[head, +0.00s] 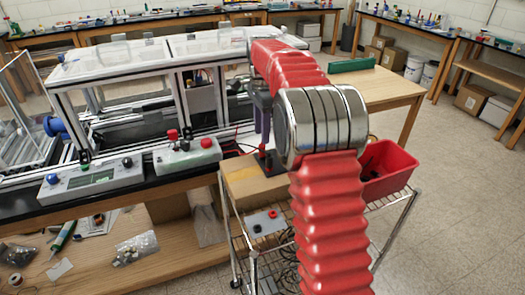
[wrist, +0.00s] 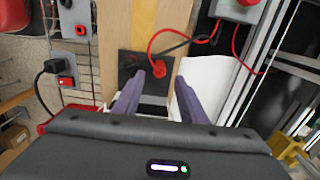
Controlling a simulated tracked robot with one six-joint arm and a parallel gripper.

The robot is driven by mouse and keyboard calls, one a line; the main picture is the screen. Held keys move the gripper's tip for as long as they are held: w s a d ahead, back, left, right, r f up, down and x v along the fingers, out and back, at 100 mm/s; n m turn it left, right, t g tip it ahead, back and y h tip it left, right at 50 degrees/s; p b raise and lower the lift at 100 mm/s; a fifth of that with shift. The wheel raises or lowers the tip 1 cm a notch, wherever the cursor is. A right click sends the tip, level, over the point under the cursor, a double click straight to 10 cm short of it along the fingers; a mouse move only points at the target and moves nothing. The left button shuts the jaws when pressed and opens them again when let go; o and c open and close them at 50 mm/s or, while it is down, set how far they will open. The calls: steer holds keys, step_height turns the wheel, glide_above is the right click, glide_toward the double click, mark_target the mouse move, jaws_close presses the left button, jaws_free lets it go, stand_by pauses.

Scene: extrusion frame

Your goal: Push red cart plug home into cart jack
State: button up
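The dark cart jack block (wrist: 130,62) sits on the wooden cart top in the wrist view; it also shows in the head view (head: 270,163). The red cart plug (wrist: 158,69) is at the block's right part, with a red cable curving up from it. I cannot tell how deep it sits. A black lead (wrist: 180,46) runs beside the red one. In the head view my gripper (head: 264,135) is low over the block, partly hidden by my red arm.
A grey box with red knobs (head: 187,155) stands on the bench left of the cart. A red bin (head: 387,168) is at the cart's right. A grey plate with red and black sockets (head: 265,222) lies on the lower shelf. The extrusion frame (head: 140,95) stands close left.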

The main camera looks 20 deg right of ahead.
mark_target(262, 146)
steer(key=shift+f, duration=3.4)
jaws_close()
steer(key=shift+r, duration=0.15)
steer(key=shift+r, duration=0.5)
steer(key=shift+r, duration=0.7)
steer(key=shift+r, duration=0.3)
steer(key=shift+r, duration=0.35)
